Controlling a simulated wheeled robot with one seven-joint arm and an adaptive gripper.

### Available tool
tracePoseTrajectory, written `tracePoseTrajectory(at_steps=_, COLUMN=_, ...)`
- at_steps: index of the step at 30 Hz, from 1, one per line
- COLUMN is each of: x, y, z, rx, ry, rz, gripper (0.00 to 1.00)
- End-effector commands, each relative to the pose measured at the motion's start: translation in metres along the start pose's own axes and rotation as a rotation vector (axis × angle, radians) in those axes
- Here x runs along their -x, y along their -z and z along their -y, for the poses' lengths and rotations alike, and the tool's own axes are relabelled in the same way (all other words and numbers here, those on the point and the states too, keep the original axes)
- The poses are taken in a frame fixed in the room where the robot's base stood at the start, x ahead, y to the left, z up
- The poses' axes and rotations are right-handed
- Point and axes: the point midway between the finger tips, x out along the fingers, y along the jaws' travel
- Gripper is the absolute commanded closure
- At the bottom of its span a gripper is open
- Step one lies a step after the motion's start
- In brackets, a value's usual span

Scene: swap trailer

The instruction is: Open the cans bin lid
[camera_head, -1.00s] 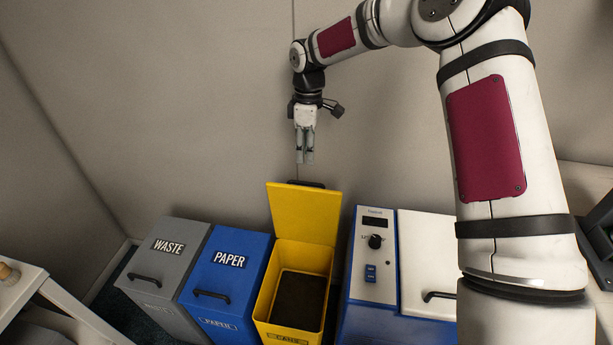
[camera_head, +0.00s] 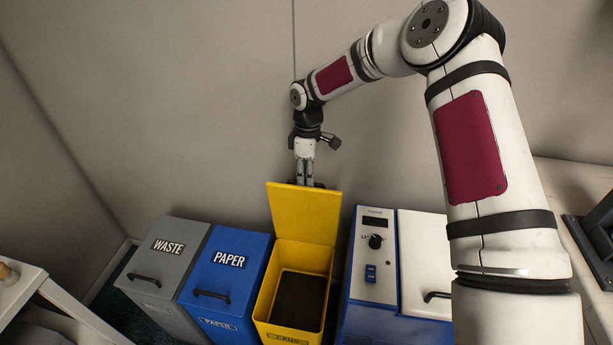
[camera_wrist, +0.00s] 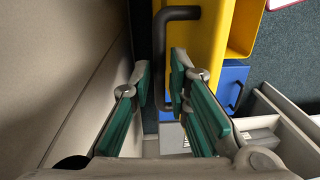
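The yellow bin (camera_head: 263,300) has its lid (camera_head: 303,212) swung up, standing nearly upright and leaning on its hinge side. Its front label is too small to read surely. The bin's inside is open and dark. A black handle (camera_wrist: 176,14) is on the lid's far face; it shows in the wrist view beside the yellow lid (camera_wrist: 208,40). My gripper (camera_head: 305,184) points down behind the lid's top edge, its tips partly hidden there. In the wrist view the two fingers are apart, with the handle at or between the tips, closer to the right one. I cannot tell whether they touch it.
The grey WASTE bin (camera_head: 172,245) and the blue PAPER bin (camera_head: 236,272) stand shut on the left. A blue-and-white control box (camera_head: 374,265) and a white-lidded unit (camera_head: 424,250) stand on the right. The wall (camera_head: 200,80) is close behind the lid.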

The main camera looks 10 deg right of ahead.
Motion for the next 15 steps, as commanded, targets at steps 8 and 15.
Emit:
tracePoseTrajectory(at_steps=8, x=0.0, y=0.0, z=0.001, rx=0.0, ry=0.0, rz=0.0, gripper=1.0)
tracePoseTrajectory(at_steps=15, x=-0.001, y=-0.001, z=0.035, rx=0.002, ry=0.002, rz=0.003, gripper=1.0)
